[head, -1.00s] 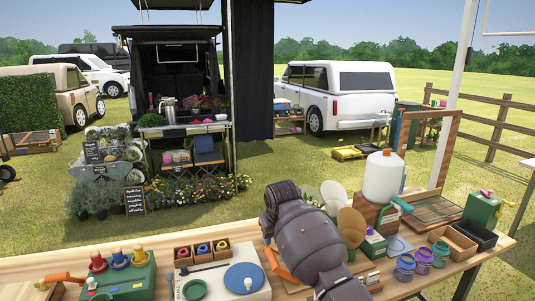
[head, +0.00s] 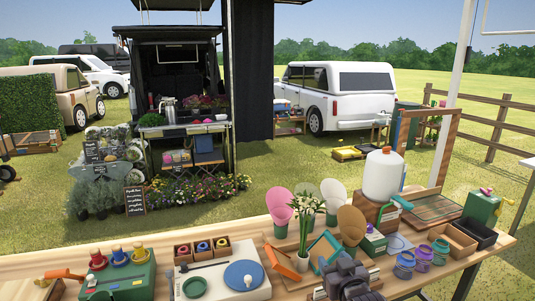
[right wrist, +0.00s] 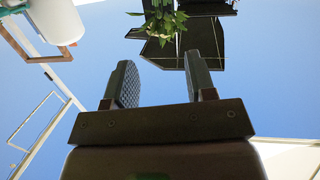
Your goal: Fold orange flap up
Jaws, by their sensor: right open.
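The orange flap (head: 281,264) shows in the head view on the front table, left of a bunch of white flowers (head: 307,210). It looks tilted, as a slanted orange panel. A teal flap (head: 325,249) stands slanted to the right of the flowers. My right gripper (head: 345,270) is low at the table's front, right of the orange flap and apart from it. In the right wrist view its two fingers (right wrist: 160,82) are spread, with nothing between them. The orange flap cannot be made out there. My left gripper is not in view.
A turntable-like box with a blue disc (head: 243,276) lies left of the orange flap. A white jug (head: 383,176) stands at the right, with several coloured jars (head: 422,258) in front.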

